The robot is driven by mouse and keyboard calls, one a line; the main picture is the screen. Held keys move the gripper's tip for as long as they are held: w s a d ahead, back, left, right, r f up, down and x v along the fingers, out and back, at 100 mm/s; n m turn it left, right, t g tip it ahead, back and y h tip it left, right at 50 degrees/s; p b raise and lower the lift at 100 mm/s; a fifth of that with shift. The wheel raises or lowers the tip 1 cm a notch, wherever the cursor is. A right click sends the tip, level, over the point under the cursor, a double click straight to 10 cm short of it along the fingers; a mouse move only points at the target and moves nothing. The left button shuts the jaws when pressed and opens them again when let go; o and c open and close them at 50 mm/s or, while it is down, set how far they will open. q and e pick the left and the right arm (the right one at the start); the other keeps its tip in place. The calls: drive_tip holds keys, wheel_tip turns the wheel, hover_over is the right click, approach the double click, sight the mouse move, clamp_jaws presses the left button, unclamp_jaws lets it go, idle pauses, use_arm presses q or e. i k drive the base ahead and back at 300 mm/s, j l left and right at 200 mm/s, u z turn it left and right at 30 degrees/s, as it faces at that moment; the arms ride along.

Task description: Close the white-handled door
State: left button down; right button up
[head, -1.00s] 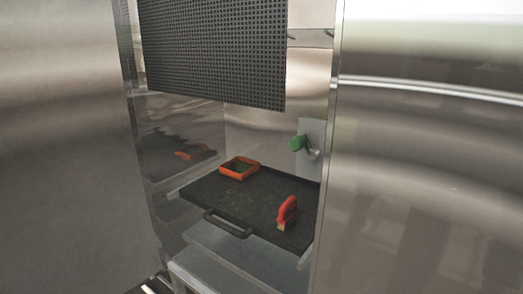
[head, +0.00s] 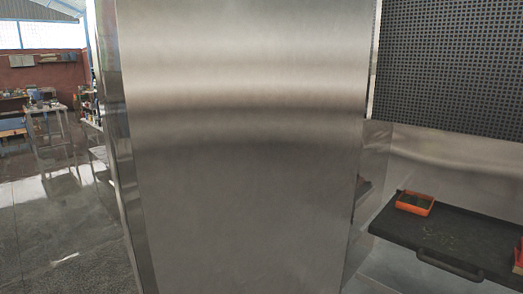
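A tall brushed-steel panel (head: 240,150) fills the middle of the head view. It stands at the left side of an open steel cabinet. I cannot tell whether this panel is the door or a fixed side, and no white handle is visible. Inside the cabinet a black tray (head: 440,235) with a front handle (head: 450,265) shows at the right. An orange square container (head: 414,203) sits on the tray. Neither of my grippers is in view.
A black perforated panel (head: 450,65) hangs above the tray. A red object (head: 519,258) is cut off at the right edge. Left of the steel panel is open grey floor (head: 60,240), with a work table (head: 52,140) and shelving further back.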

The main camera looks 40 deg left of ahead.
sight(234, 130)
drive_tip(key=j+z, duration=0.1)
drive_tip(key=j, duration=0.35)
drive_tip(key=k+j, duration=0.1)
drive_tip(key=j, duration=0.4)
drive_tip(key=k+j+z, duration=0.15)
drive_tip(key=j, duration=0.75)
drive_tip(key=k+j+z, duration=0.15)
drive_tip(key=j, duration=0.3)
drive_tip(key=k+j, duration=0.1)
drive_tip(key=j, duration=0.35)
drive_tip(key=i+z, duration=0.05)
